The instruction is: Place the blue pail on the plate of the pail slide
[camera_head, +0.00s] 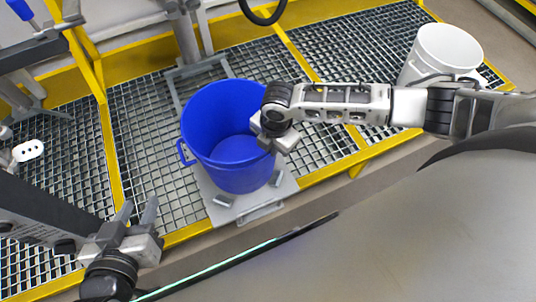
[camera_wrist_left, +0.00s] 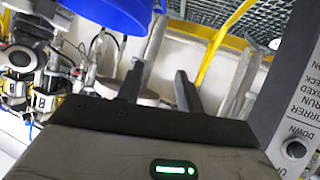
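The blue pail (camera_head: 232,176) stands upright, open end up, over the grey plate of the pail slide (camera_head: 245,207) in the head view. I cannot tell whether its base touches the plate. A blue handle sticks out at its left side. My right gripper (camera_head: 273,140) is at the pail's right rim, touching or nearly touching it; its fingertips are hidden. My left gripper (camera_head: 137,215) is open and empty, low and left of the pail. In the left wrist view its fingers (camera_wrist_left: 158,85) stand apart, with part of the pail (camera_wrist_left: 115,12) at the top.
A white bucket (camera_head: 449,46) stands at the upper right on the metal grating (camera_head: 140,115). Yellow frame bars (camera_head: 110,160) cross the grating. A black ring (camera_head: 263,10) hangs at the top. A panel with printed labels (camera_wrist_left: 297,115) is close on the right in the left wrist view.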

